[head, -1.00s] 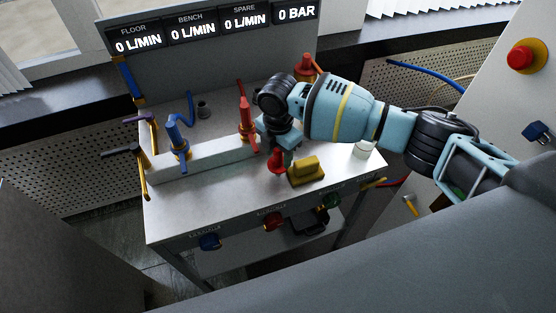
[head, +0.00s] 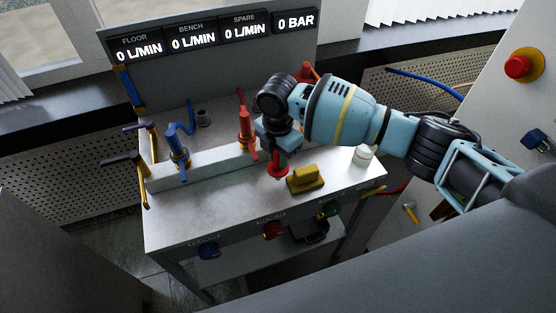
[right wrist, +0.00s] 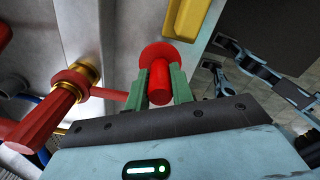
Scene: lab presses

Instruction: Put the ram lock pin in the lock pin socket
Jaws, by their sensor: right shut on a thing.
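The red ram lock pin (head: 277,166) has a round flange and hangs under my right gripper (head: 280,146), just above or at the bench top; I cannot tell if it touches. In the right wrist view the pin (right wrist: 160,78) sits between the two green fingers of my right gripper (right wrist: 163,88), which is shut on it, with the flange beyond the fingertips. A dark grey round piece (head: 203,117) stands at the back left of the bench and may be the lock pin socket; I cannot be sure.
A red valve (head: 246,128) stands close left of my gripper, and a blue valve (head: 178,152) stands further left on the light rail. A yellow block (head: 305,179) lies right of the pin. A white cup (head: 363,155) stands at the right edge. The bench front is clear.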

